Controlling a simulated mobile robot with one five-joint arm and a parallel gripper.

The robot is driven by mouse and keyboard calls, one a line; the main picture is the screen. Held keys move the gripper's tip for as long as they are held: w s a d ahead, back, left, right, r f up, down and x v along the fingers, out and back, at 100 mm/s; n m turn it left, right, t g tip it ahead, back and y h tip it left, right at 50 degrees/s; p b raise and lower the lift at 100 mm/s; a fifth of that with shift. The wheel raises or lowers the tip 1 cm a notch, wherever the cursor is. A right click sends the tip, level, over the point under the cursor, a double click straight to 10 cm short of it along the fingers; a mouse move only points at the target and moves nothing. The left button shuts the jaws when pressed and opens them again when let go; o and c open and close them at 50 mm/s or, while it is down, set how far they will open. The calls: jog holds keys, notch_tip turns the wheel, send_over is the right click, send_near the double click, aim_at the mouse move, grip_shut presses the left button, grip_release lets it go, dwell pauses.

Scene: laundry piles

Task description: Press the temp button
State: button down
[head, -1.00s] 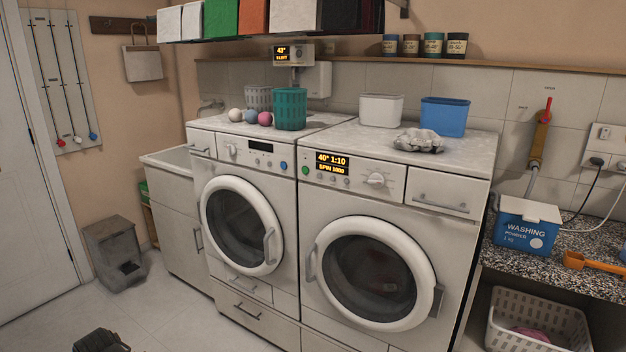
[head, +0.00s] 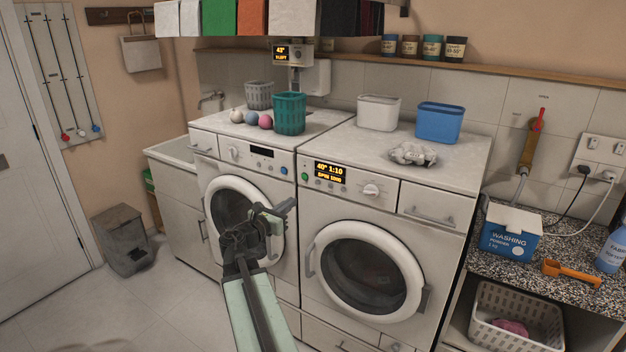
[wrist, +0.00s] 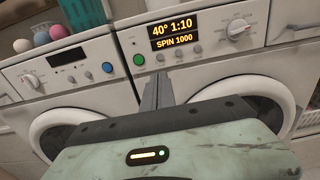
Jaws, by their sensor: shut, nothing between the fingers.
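The right washer's panel has a lit display (head: 330,172) reading 40° 1:10, SPIN 1000; it also shows in the wrist view (wrist: 177,30). A row of small grey buttons (wrist: 183,51) lies under this display, with a round green button (wrist: 138,60) to its left. No label on the small buttons is readable, so I cannot tell which is temp. My gripper (head: 290,206) is shut and empty, in front of the washers and lower than the panel in the head view. In the wrist view its closed fingertips (wrist: 160,76) point up at the buttons' left end, apparently not touching.
The left washer (head: 240,205) has a blue button (wrist: 107,67) near the panel gap. The right washer has a dial (head: 371,190), a drawer and a round door (head: 366,270). Tubs, a teal basket (head: 289,113) and balls stand on top. A counter with a washing powder box (head: 511,233) is at right.

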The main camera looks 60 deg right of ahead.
aim_at(318, 181)
jog(key=d, duration=1.4)
jog(key=shift+d, duration=0.6)
jog(key=shift+r, duration=0.15)
jog(key=shift+d, duration=0.1)
jog(key=a, duration=1.4)
jog(key=shift+a, duration=0.35)
